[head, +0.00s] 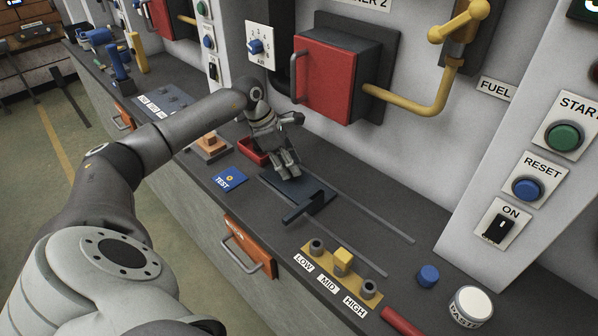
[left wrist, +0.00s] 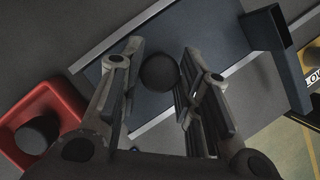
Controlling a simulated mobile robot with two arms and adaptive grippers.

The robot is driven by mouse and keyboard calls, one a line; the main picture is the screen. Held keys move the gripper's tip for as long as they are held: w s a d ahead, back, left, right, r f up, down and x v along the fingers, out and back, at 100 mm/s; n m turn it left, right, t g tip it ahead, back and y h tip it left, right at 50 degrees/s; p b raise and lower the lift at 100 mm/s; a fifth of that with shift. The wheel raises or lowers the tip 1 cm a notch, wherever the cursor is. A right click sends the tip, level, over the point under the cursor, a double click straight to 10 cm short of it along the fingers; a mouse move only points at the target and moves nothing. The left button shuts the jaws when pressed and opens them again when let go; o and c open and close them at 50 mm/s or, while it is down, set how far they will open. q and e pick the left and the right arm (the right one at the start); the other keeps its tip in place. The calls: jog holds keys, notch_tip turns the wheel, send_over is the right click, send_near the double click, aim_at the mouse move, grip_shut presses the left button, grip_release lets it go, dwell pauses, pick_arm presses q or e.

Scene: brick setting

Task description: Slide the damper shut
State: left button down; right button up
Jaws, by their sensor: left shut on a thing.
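The damper is a dark blue-grey plate (head: 318,190) lying between two pale rails on the counter; it also shows in the left wrist view (left wrist: 205,35). A dark raised bar (head: 310,207) stands on its near side. A round black knob (left wrist: 159,73) rises from the plate and is hidden by the gripper in the head view. My left gripper (head: 287,172) points down over the plate's far left part. Its fingers are shut on the knob, one on each side, as the left wrist view (left wrist: 157,65) shows. My right gripper is out of view.
A red tray (left wrist: 65,95) with a dark round thing in it sits close beside the gripper. A blue TEST card (head: 230,179) lies left of the rails. A yellow LOW-MID-HIGH selector (head: 343,262) stands in front. The rails (head: 375,215) are clear to the right.

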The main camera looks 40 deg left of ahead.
pick_arm(q)
jog(key=shift+a+r, duration=0.1)
jog(key=shift+a, duration=0.15)
jog(key=c, duration=1.3)
grip_release()
jog(key=shift+c, duration=0.2)
jog(key=shift+o, duration=1.3)
jog(key=shift+a, duration=0.1)
jog(key=v, duration=1.1)
jog(key=shift+r, duration=0.4)
